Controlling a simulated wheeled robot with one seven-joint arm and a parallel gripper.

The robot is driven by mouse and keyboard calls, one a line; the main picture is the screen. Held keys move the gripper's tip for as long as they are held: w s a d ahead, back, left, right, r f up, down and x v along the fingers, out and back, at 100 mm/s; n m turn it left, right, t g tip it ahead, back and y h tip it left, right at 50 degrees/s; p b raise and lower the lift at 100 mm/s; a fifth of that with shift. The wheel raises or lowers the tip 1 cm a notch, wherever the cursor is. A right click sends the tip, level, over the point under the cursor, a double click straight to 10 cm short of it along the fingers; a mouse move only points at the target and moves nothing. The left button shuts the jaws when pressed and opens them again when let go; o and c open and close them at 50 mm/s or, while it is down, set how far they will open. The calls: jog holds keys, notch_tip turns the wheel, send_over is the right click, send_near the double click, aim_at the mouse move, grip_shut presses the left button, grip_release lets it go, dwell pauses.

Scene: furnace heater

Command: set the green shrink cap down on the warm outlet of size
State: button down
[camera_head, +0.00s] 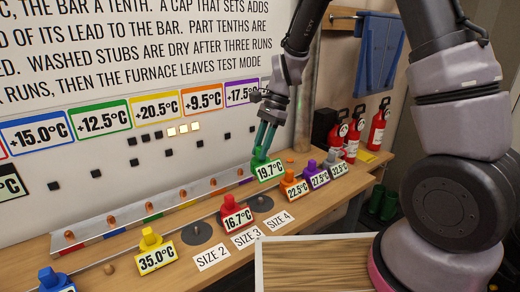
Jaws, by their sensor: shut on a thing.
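My gripper (266,138) is shut on the green cap (260,160), labelled 19.7°C (270,171). It holds the cap at the right end of the metal rail with copper stubs (182,194); I cannot tell whether the cap touches the rail. Dark round outlets lie in the bench in front of the rail: a bare one (196,233) by the SIZE 2 tag (212,257), and a bare one (260,203) by the SIZE 4 tag (279,221). A red cap (235,212) labelled 16.7°C stands by the SIZE 3 tag (246,238). No outlet visibly shows warmth.
A yellow 35.0°C cap (152,241) and blue cap (48,278) stand left. Fire extinguishers (354,133) stand behind.

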notch_tip(320, 180, down, 12)
jog(key=shift+r, duration=0.1)
dwell(0.7)
jog(key=shift+f, duration=0.3)
jog(key=c, duration=0.6)
grip_release()
jog(key=v, duration=1)
jog(key=shift+r, duration=0.35)
